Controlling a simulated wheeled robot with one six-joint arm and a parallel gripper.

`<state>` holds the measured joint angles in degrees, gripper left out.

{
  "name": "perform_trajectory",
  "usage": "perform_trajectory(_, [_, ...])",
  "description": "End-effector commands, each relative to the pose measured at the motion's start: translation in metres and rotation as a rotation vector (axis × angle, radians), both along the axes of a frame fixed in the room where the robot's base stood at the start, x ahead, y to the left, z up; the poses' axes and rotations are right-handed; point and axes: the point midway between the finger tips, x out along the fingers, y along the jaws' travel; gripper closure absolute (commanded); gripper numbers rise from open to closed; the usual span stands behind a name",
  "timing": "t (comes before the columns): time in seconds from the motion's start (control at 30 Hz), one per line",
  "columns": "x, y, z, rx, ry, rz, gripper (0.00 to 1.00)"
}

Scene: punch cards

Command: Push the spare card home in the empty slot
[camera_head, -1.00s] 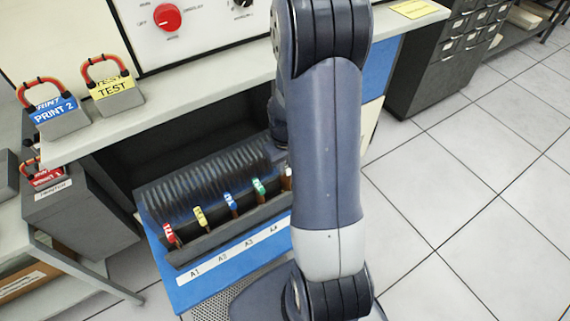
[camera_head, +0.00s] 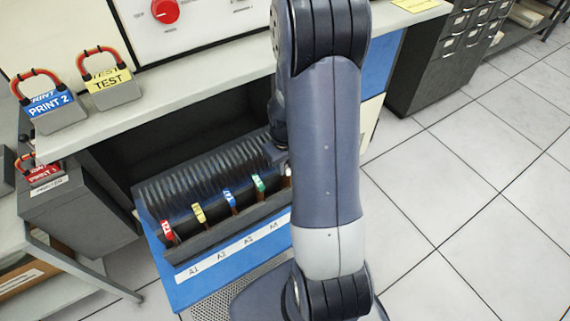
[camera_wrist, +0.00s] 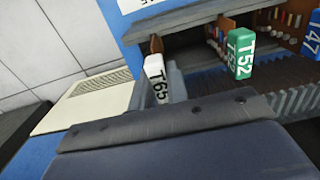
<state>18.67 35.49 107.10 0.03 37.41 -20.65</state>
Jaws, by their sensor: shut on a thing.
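A white-tagged card marked T65 (camera_wrist: 157,80) stands upright just beyond my gripper's dark jaw in the wrist view. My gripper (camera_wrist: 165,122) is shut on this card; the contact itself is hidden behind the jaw. In the head view a sliver of the white tag (camera_head: 289,171) shows at the rack's right end, beside my arm. My gripper there is mostly hidden behind my arm. The dark ribbed card rack (camera_head: 200,178) holds red, yellow, blue and green-tagged cards. The green card T52 (camera_wrist: 242,58) is to the right in the wrist view. The empty slot cannot be made out.
A blue drawer front with slot labels (camera_head: 232,254) runs below the rack. The counter (camera_head: 200,95) overhangs the rack. A blue PRINT 2 block (camera_head: 52,112) and a yellow TEST block (camera_head: 108,90) stand on the counter. Floor to the right is open.

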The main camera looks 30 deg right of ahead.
Motion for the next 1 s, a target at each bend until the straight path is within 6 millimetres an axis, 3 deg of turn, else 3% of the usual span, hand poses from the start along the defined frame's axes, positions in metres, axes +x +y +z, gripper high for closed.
perform_trajectory(0.93, [0.0, 0.0, -0.012, 0.0, 0.0, 0.0, 1.0])
perform_trajectory(0.97, [0.0, 0.0, -0.011, 0.0, 0.0, 0.0, 0.83])
perform_trajectory(1.0, [0.0, 0.0, -0.011, 0.0, 0.0, 0.0, 0.8])
